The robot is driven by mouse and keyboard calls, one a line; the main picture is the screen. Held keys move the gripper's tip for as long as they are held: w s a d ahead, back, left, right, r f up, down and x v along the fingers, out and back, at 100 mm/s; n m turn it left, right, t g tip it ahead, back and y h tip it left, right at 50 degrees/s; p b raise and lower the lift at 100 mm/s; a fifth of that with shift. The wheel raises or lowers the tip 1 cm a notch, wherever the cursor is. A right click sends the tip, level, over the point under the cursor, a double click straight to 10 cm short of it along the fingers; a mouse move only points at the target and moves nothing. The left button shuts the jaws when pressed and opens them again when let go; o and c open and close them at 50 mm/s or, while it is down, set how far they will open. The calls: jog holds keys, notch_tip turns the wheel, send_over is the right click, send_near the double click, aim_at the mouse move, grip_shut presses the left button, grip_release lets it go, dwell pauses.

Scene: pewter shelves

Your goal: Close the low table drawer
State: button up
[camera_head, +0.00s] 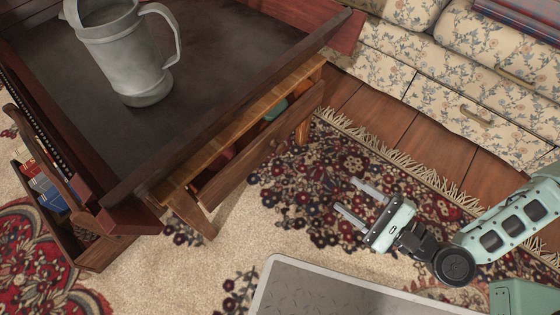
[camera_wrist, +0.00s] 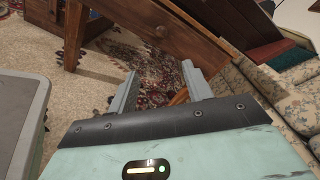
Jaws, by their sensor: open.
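The low table (camera_head: 185,190) is dark wood with a lighter wood edge. Its drawer (camera_head: 265,150) is partly open on the side facing my gripper, with a red thing and a teal thing showing in the gap.
A grey metal pitcher (camera_head: 128,55) stands on the table's dark top. A wooden holder with books (camera_head: 45,190) is at the left. A floral sofa (camera_head: 460,90) stands at the upper right. Patterned rug (camera_head: 290,205) lies clear between gripper and drawer.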

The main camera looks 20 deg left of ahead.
jog(key=b, duration=0.6)
send_near(283, 150)
jog(key=x, duration=0.7)
jog(key=shift+a+f, duration=0.2)
jog(key=shift+a, duration=0.05)
jog(key=shift+w+a+r, duration=0.15)
jog(key=shift+w+a, duration=0.05)
jog(key=shift+a, duration=0.25)
